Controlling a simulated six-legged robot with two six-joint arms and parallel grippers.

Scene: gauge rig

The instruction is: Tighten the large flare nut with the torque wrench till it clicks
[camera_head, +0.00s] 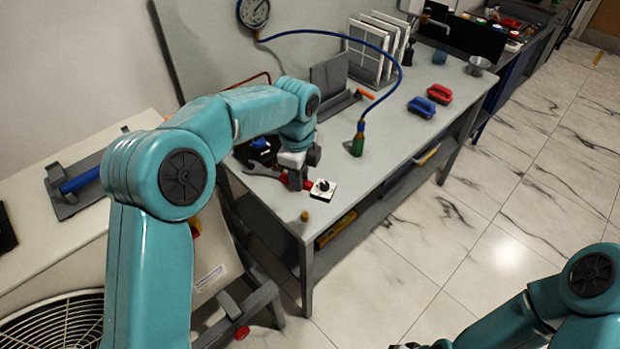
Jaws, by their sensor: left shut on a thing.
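My left gripper (297,181) reaches down over the near part of the grey workbench and is shut on a wrench with a red handle (281,180). The wrench's grey open jaw (258,170) points left; I take it to be the torque wrench. The gripper hides part of the handle. A small white square piece with a black knob (322,190) lies just right of the fingers. A small brass piece (304,216) sits near the bench's front corner; I cannot tell whether it is the large flare nut. My right arm enters at lower right; its gripper is barely in frame.
A blue hose runs from the wall gauge (254,12) to a green fitting (358,139) on the bench (400,155). A grey rack (374,62) stands behind. Open marble floor lies right of the bench.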

